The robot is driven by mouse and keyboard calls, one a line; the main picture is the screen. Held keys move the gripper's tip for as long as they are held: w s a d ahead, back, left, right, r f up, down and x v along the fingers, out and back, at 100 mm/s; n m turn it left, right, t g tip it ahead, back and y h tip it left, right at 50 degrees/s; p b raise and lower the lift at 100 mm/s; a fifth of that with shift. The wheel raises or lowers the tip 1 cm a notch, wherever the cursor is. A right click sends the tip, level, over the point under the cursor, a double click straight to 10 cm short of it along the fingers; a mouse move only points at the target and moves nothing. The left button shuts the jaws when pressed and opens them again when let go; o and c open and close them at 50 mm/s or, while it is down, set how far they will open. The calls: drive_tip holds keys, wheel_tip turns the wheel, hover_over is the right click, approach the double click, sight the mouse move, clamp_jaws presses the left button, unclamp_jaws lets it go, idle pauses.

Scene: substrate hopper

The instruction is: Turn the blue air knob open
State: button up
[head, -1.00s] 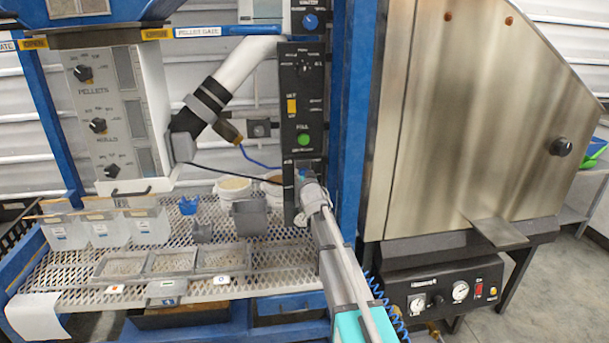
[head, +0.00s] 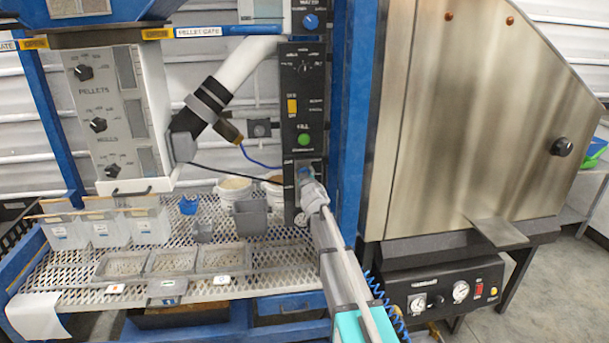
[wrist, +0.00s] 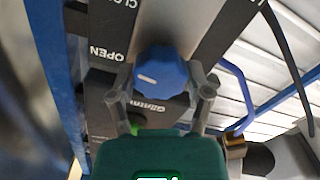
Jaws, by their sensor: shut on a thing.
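The blue air knob (wrist: 162,72) is in the middle of the wrist view, on a black panel. A short white mark shows on its face, toward the lower left. The word OPEN (wrist: 107,53) is printed to the left of the knob, and part of a CLOSED label shows above it. My gripper (wrist: 160,88) has one finger on each side of the knob and is shut on it. In the head view, my gripper (head: 307,180) is at the lower part of the black control column and mostly hides the knob.
A green button (head: 303,139) and a yellow switch (head: 292,106) sit above on the column. Another blue knob (head: 310,21) is at the top. A blue post (head: 352,120) stands close right. A mesh shelf (head: 285,257) with trays lies left.

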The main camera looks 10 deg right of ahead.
drive_tip(key=n, duration=0.5)
drive_tip(key=shift+w+a, duration=0.1)
drive_tip(key=n, duration=0.6)
drive_tip(key=shift+f, duration=0.1)
idle(0.4)
drive_tip(key=o, duration=1.1)
drive_tip(key=shift+o, duration=0.2)
